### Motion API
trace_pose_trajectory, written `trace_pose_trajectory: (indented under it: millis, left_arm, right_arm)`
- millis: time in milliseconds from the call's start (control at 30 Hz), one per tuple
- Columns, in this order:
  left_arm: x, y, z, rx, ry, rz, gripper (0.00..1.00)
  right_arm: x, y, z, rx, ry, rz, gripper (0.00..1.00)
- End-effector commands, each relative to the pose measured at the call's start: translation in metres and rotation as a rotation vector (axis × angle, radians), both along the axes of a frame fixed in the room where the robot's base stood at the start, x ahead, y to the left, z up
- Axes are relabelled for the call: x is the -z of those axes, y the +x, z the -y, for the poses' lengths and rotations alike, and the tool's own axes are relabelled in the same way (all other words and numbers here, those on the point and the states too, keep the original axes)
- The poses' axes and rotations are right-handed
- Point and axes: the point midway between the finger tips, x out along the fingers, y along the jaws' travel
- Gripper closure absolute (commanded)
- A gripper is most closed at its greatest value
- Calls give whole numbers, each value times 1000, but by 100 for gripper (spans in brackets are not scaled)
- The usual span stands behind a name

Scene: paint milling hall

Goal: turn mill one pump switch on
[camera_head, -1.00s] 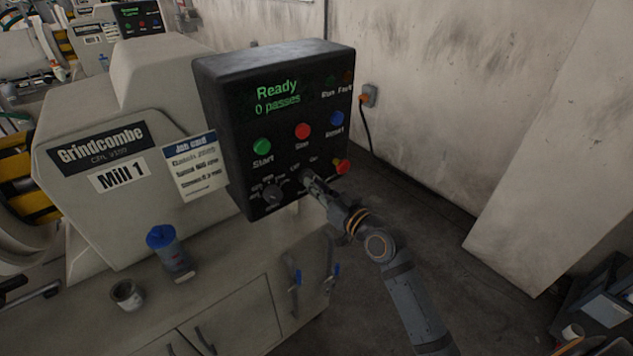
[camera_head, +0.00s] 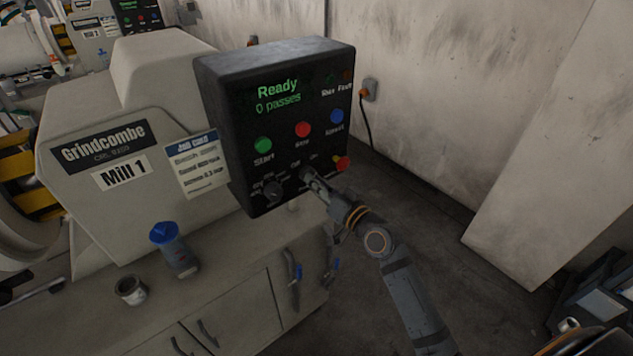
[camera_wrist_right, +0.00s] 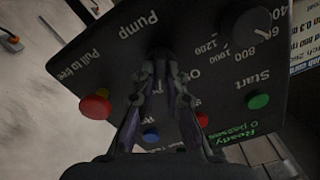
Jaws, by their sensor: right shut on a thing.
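The dark control box (camera_head: 225,90) of Mill 1 (camera_head: 121,174) reads "Ready, 0 passes". Its pump switch (camera_head: 304,173) is a dark knob low on the face, under the Off and On marks. My right gripper (camera_head: 313,184) is shut on this switch, and the fingers hide most of it. In the right wrist view the fingers (camera_wrist_right: 161,75) close on the dark knob below the word Pump; which way the knob points cannot be told. My left gripper is not in view.
Beside the switch are a red pull-to-free button (camera_head: 342,163) and a speed dial (camera_head: 272,189). Green start (camera_head: 263,145), red stop (camera_head: 302,129) and blue reset (camera_head: 336,116) buttons sit above. A blue-capped bottle (camera_head: 180,258) and an open can (camera_head: 130,291) stand on the bench.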

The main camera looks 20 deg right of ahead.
Motion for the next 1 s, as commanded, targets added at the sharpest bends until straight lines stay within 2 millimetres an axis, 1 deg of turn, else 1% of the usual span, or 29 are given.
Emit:
trace_pose_trajectory:
  millis: [100,133,267,300,567,633,667,900,1000]
  left_arm:
    - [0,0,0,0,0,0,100]
    - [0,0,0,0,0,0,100]
    - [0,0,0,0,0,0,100]
    - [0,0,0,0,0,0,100]
    - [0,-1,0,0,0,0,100]
    - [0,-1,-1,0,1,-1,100]
    - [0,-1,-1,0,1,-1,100]
    - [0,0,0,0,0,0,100]
    - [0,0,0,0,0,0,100]
  right_arm:
    - [-1,0,0,1,3,2,100]
    - [-1,0,0,1,3,2,86]
    - [-1,0,0,0,2,2,69]
    - [-1,0,0,0,2,2,66]
    - [0,-1,0,1,0,1,66]
    - [1,-5,2,1,-1,0,66]
    - [1,-8,4,1,-3,-1,66]
    - [2,-52,18,-3,-9,-2,66]
    - [1,-62,23,2,-7,-1,66]
